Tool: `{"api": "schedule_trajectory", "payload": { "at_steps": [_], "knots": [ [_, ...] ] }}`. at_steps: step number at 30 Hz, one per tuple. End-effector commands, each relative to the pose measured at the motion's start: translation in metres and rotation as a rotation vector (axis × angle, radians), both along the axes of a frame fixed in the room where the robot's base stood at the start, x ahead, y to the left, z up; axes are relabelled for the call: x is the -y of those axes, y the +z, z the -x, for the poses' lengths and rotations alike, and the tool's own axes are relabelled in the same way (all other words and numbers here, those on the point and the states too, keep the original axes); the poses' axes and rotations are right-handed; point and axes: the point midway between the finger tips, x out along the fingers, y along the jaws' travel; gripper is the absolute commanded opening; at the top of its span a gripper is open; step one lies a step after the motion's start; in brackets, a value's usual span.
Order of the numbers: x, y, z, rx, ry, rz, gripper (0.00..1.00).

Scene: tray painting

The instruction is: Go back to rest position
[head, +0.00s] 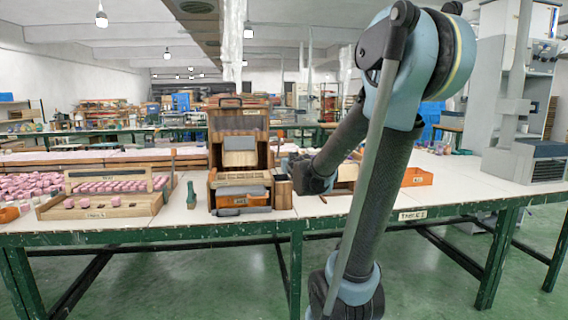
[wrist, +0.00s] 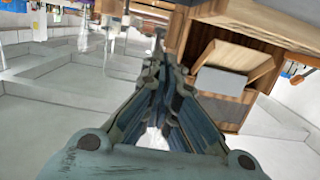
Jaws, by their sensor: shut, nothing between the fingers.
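My gripper (wrist: 160,75) reaches forward from the bottom of the wrist view, its fingers together and nothing held between them. In the head view my arm crosses the right half of the picture and bends back toward the table. Its far end is beside the right of a wooden cabinet (head: 239,140), and the fingertips cannot be made out clearly there. The cabinet also shows in the wrist view (wrist: 228,110), tilted, to the right of the fingers.
The white table (head: 100,231) has a green frame. A wooden tray (head: 140,207) with pink blocks lies left of the cabinet, with a green bottle (head: 191,195) between them. An orange bin (head: 417,177) lies right of my arm. The table's right part has free room.

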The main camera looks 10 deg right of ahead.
Motion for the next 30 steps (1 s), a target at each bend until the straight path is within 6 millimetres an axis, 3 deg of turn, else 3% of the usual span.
{"api": "schedule_trajectory", "payload": {
  "at_steps": [20,26,30],
  "knots": [
    [0.010,-0.007,0.017,-0.029,-0.018,0.006,0.00],
    [0.039,-0.044,0.061,-0.209,-0.093,0.032,0.00],
    [0.059,-0.080,0.108,-0.382,-0.137,0.051,0.00]
  ]
}}
